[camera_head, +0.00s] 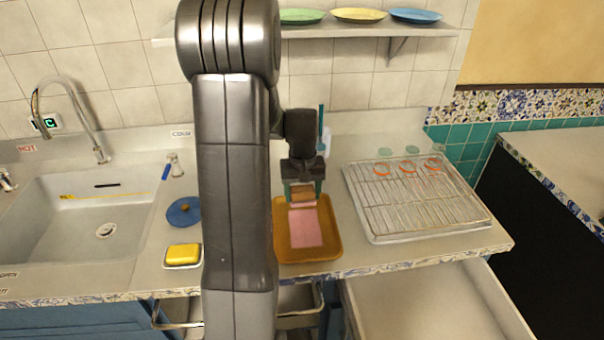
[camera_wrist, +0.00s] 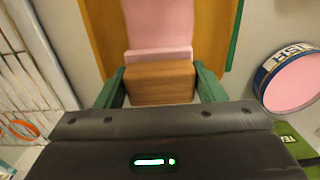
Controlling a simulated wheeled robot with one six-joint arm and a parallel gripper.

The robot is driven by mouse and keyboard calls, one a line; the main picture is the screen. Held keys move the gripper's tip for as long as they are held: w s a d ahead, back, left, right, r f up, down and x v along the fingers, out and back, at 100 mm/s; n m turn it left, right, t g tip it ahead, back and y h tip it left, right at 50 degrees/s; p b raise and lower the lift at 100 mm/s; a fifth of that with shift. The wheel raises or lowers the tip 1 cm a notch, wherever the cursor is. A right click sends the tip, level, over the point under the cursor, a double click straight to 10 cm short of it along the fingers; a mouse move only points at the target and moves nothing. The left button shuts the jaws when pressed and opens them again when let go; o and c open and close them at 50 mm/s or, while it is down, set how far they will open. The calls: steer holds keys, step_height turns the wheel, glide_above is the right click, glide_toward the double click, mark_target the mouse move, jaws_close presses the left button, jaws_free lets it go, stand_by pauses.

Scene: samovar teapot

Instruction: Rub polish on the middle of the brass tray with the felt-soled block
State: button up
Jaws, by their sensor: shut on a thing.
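The brass tray (camera_head: 332,248) lies on the counter, and its orange-brown edge shows in the wrist view (camera_wrist: 98,35). A pink rectangular patch (camera_head: 306,229) covers its middle; it also shows in the wrist view (camera_wrist: 158,18). My gripper (camera_head: 303,190) is over the tray's far end, its green fingers shut on the sides of the wooden felt-soled block (camera_wrist: 158,84). In the head view the block (camera_head: 301,196) shows a pale pink lower edge. It is at the far end of the pink patch. I cannot tell whether its sole touches the tray.
A wire rack (camera_head: 415,195) with several glasses stands right of the tray. A yellow sponge (camera_head: 183,254) on a dish and a blue round item (camera_head: 184,212) lie left, by the sink (camera_head: 90,235). The wrist view shows a round tin (camera_wrist: 290,80) with pink contents near the tray.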

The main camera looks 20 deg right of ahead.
steer(key=shift+w+r, duration=0.15)
steer(key=shift+r, duration=0.4)
steer(key=shift+r+p, duration=1.4)
steer(key=shift+r, duration=0.35)
steer(key=shift+f, duration=0.1)
